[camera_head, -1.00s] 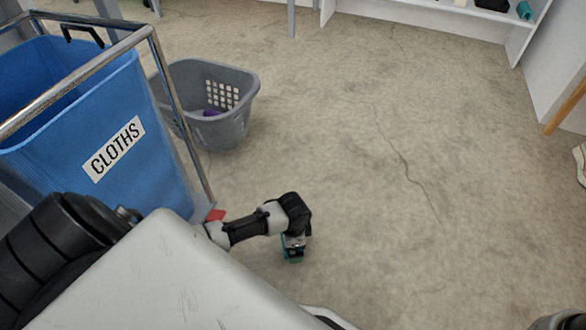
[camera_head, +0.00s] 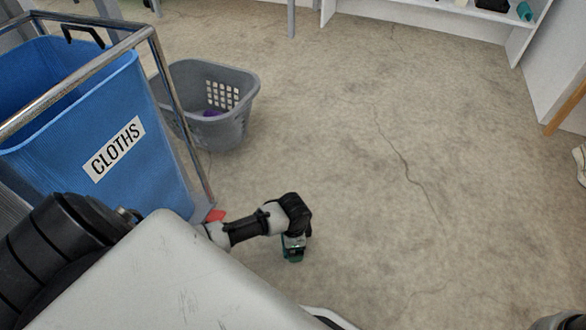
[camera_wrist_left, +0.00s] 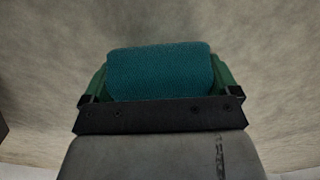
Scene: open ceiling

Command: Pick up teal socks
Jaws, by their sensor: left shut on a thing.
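The teal socks (camera_wrist_left: 160,72) show as a rolled, knitted bundle in the left wrist view, between the two green fingers of my left gripper (camera_wrist_left: 158,85). The gripper is shut on them. In the head view my left gripper (camera_head: 293,252) points down near the floor in the lower middle, and a small bit of teal shows at its tips. I cannot tell whether the socks touch the floor.
A blue cart bin (camera_head: 60,130) labelled CLOTHS with a metal frame stands at left. A grey laundry basket (camera_head: 235,115) with something purple inside stands behind it. Something red (camera_head: 215,215) lies by the cart. A white shelf (camera_head: 440,20) is at the back. The floor at middle and right is clear.

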